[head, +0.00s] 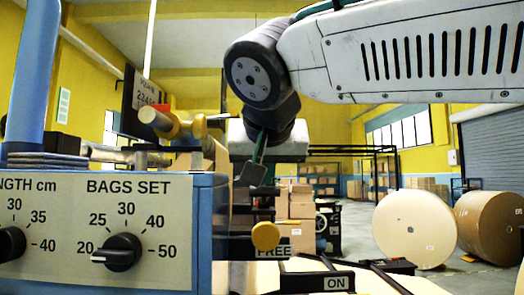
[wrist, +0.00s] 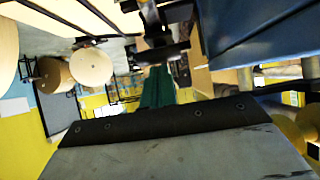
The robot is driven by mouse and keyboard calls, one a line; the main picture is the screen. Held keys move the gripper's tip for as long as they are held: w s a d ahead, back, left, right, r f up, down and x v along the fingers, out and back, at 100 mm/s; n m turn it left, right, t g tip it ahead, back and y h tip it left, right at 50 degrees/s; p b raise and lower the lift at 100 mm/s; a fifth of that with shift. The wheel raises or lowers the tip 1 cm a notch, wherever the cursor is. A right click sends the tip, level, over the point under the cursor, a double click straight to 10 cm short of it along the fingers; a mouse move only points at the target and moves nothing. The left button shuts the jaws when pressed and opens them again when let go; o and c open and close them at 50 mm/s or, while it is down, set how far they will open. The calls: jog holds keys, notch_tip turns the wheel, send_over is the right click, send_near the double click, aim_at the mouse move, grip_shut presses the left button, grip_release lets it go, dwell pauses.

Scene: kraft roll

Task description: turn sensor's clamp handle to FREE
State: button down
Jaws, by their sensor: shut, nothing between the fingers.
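A yellow round knob (head: 265,236), which looks like the clamp handle's end, stands just above a label reading FREE (head: 273,251) in the head view. The clamp and sensor behind it are dark and partly hidden, and I cannot make out the handle's full angle. My gripper (head: 252,178) points down above the knob and a little to its left, apart from it in the picture. Its fingers are shut and empty. In the wrist view the green fingers (wrist: 158,88) reach toward a black bracket-like part (wrist: 160,50); contact cannot be told.
A blue control box (head: 205,230) with a BAGS SET dial (head: 118,252) fills the left. An ON label (head: 335,283) is at the bottom. Large paper rolls (head: 415,228) stand on the floor at right. A yellow-ended rod (head: 160,122) juts above the box.

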jog(key=shift+f, duration=0.25)
jog(key=shift+w+r, duration=0.1)
jog(key=shift+r, duration=0.2)
jog(key=r+v, duration=0.1)
jog(key=v, duration=1)
jog(key=shift+r, duration=0.3)
jog(key=shift+w, duration=0.1)
